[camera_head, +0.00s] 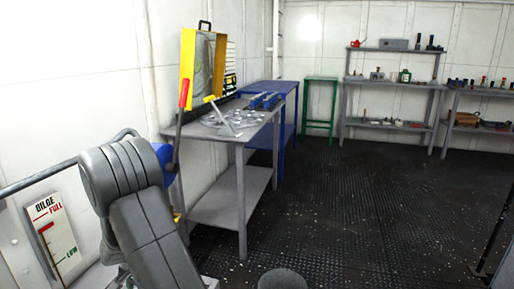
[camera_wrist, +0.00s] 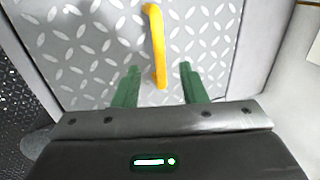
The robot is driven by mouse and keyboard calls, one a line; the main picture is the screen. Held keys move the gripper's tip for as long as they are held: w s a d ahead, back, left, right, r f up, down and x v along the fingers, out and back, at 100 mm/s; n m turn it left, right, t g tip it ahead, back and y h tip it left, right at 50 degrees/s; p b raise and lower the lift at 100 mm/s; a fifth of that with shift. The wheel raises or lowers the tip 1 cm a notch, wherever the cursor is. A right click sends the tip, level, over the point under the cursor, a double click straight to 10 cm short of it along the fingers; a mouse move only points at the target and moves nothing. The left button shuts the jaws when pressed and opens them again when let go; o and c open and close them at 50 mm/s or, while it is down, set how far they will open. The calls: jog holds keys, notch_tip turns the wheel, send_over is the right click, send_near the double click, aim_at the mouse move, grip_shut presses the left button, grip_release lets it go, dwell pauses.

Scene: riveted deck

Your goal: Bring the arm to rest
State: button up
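My gripper (camera_wrist: 158,72) shows in the wrist view with its two green fingers apart. A yellow curved handle (camera_wrist: 157,45) on a grey diamond-plate panel (camera_wrist: 95,45) appears between and beyond the fingertips. Gaps show on both sides of it, so the fingers do not grip it. I cannot tell how far it is from them in depth. In the head view my grey arm (camera_head: 145,215) is bent at the lower left, and my gripper's fingers are hidden there.
A red-handled lever (camera_head: 184,93) and a grey workbench (camera_head: 206,133) stand beyond the arm. A bilge gauge board (camera_head: 53,240) is at the left wall. A blue bench (camera_head: 288,97), green stand (camera_head: 320,82) and shelves (camera_head: 390,86) stand farther back. The black deck (camera_head: 350,210) is open at centre right.

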jog(key=b+x, duration=0.2)
jog(key=x, duration=0.5)
jog(key=shift+f, duration=0.25)
notch_tip(320, 180, up, 3)
jog(key=shift+w+a+f+p, duration=0.1)
jog(key=shift+p, duration=0.8)
jog(key=shift+f+b, duration=0.1)
jog(key=shift+b, duration=0.65)
notch_tip(320, 180, up, 6)
jog(key=p, duration=0.4)
